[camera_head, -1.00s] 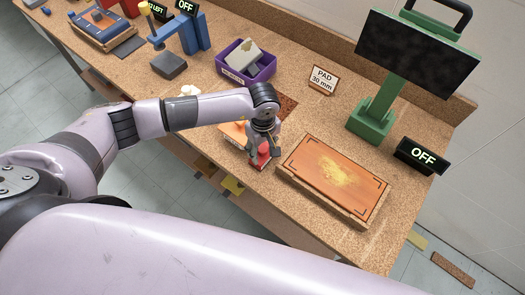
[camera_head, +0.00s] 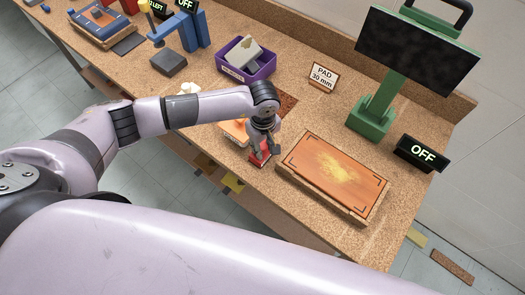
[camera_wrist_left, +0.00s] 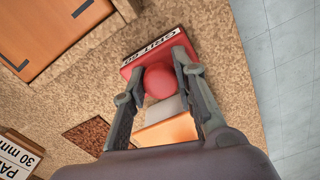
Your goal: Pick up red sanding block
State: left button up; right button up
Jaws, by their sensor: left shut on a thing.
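The red sanding block (camera_head: 258,158) is at the bench's front edge, left of the orange panel. In the left wrist view the block (camera_wrist_left: 134,68) has a round red knob (camera_wrist_left: 158,82) and a white label reading "GRIT 60", seen upside down. My left gripper (camera_head: 262,148) is over the block. In the wrist view its two fingers (camera_wrist_left: 158,78) are closed around the knob from both sides. I cannot tell whether the block is touching the bench. My right gripper is not in view.
An orange panel on a board (camera_head: 335,174) lies just right of the block. An orange and white object (camera_head: 232,132) is close on the left. A purple bin (camera_head: 262,72), a "PAD 30 mm" sign (camera_head: 323,77) and a green stand (camera_head: 372,121) are behind.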

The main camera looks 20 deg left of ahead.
aim_at(263, 146)
pick_arm(q)
jog(key=shift+r, duration=0.1)
grip_shut()
jog(key=shift+r, duration=0.3)
notch_tip(263, 146, up, 19)
jog(key=b, duration=0.5)
jog(key=shift+r+b, duration=0.15)
jog(key=shift+b, duration=0.15)
jog(key=o, duration=0.6)
grip_release()
jog(key=shift+c, duration=0.2)
jog(key=c, duration=0.5)
